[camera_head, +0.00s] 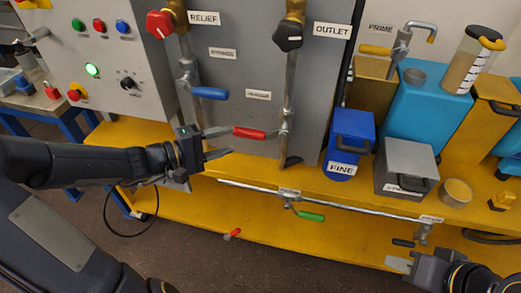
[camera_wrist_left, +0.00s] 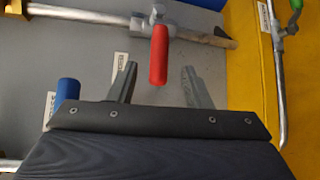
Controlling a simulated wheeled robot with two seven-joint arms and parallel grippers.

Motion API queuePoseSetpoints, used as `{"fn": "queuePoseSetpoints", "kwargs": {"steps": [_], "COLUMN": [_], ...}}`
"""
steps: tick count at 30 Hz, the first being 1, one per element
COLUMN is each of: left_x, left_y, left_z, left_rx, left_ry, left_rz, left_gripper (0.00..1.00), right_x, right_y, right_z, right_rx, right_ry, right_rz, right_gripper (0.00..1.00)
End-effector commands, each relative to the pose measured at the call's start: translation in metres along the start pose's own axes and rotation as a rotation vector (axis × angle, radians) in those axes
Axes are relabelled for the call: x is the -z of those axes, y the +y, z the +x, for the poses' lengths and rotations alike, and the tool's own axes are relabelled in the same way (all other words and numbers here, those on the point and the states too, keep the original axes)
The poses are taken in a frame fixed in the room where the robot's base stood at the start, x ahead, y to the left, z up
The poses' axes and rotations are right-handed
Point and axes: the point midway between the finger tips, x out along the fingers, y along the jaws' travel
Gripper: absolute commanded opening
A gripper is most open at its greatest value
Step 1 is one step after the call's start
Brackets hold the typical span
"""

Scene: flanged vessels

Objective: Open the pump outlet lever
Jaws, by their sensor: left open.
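A red-handled lever (camera_head: 249,132) sticks out leftward from the vertical pipe (camera_head: 290,85) below the OUTLET sign (camera_head: 332,30) and its black knob (camera_head: 289,37). My left gripper (camera_head: 222,142) is open at the handle's free end. In the left wrist view the red handle (camera_wrist_left: 159,55) points down toward the space between the two fingertips (camera_wrist_left: 158,72), and no finger is seen gripping it. My right gripper (camera_head: 398,264) is at the lower right, partly cut off, near a black-handled valve (camera_head: 403,242); its jaw opening is unclear.
A blue lever (camera_head: 210,92) sits on the RELIEF pipe; it also shows in the wrist view (camera_wrist_left: 67,92). A green lever (camera_head: 311,217) hangs on the horizontal pipe along the yellow shelf (camera_head: 270,225). A blue FINE box (camera_head: 350,140) and grey box (camera_head: 405,165) stand to the right.

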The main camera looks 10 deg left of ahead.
Motion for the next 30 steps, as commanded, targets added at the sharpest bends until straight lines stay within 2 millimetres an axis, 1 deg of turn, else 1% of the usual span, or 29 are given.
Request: {"fn": "queuePoseSetpoints", "kwargs": {"steps": [2, 5, 12, 16, 21, 27, 28, 30], "left_x": [0.004, 0.004, 0.003, 0.004, 0.004, 0.004, 0.004, 0.004], "left_y": [-0.002, 0.0, 0.0, 0.001, 0.001, 0.001, 0.001, 0.001], "left_z": [0.004, 0.016, 0.056, 0.07, 0.077, 0.077, 0.077, 0.077], "left_rx": [-0.013, -0.014, -0.013, -0.012, -0.011, -0.011, -0.011, -0.011], "left_ry": [0.01, 0.007, 0.005, 0.007, 0.01, 0.01, 0.01, 0.01], "left_rz": [-0.008, -0.008, -0.008, -0.007, -0.007, -0.007, -0.007, -0.007], "left_gripper": [0.45, 0.45, 0.45, 0.45, 0.45, 0.45, 0.42, 0.33], "right_x": [-0.001, -0.001, -0.002, -0.003, -0.003, -0.003, -0.003, -0.003], "right_y": [0.001, 0.001, 0.002, 0.003, 0.003, 0.003, 0.003, 0.003], "right_z": [0.002, 0.002, 0.005, 0.006, 0.006, 0.006, 0.006, 0.006], "right_rx": [0.0, 0.0, 0.0, 0.0, 0.0, 0.0, 0.0, 0.0], "right_ry": [0.001, 0.001, 0.001, 0.001, 0.0, 0.0, 0.0, 0.0], "right_rz": [0.0, 0.0, 0.0, 0.0, 0.0, 0.0, 0.0, 0.0], "right_gripper": [0.3, 0.3, 0.3, 0.3, 0.3, 0.3, 0.3, 0.3]}}
